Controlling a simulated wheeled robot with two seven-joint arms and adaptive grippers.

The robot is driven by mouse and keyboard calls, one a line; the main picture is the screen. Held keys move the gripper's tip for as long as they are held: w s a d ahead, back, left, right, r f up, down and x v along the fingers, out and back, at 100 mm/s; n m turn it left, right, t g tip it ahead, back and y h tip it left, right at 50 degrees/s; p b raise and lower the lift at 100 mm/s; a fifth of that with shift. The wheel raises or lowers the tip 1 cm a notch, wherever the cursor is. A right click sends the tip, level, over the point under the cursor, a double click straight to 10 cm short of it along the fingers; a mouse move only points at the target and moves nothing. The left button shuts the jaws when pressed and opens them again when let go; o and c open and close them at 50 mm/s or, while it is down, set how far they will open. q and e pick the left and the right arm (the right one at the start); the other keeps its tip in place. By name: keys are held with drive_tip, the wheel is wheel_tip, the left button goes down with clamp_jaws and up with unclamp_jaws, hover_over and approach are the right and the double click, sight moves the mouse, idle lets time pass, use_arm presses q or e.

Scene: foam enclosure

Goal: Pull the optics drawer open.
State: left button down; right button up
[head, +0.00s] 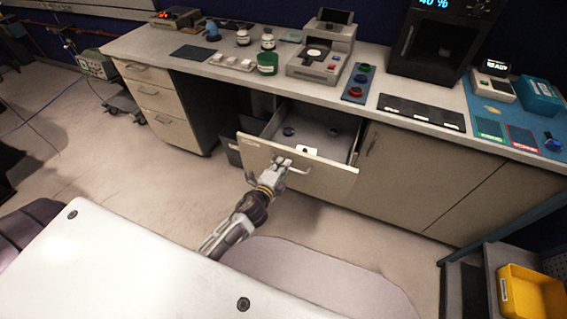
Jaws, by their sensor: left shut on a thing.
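The optics drawer (325,179) is a beige-fronted drawer under the long bench, and it stands pulled out from the cabinet. My left gripper (283,168) is at the middle of the drawer front, shut on the drawer's bar handle (298,170). The fingers hide part of the handle. My right gripper is not in view.
The bench top (218,75) carries a grey instrument (320,62), a green jar (267,63) and a dark machine (440,45). A closed cabinet door (400,165) is right of the drawer. A yellow bin (532,292) stands at the lower right. Floor is open at left.

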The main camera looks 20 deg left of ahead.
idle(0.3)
use_arm(q)
drive_tip(key=c, duration=1.5)
unclamp_jaws()
drive_tip(key=shift+v, duration=5.95)
drive_tip(key=shift+f, duration=0.15)
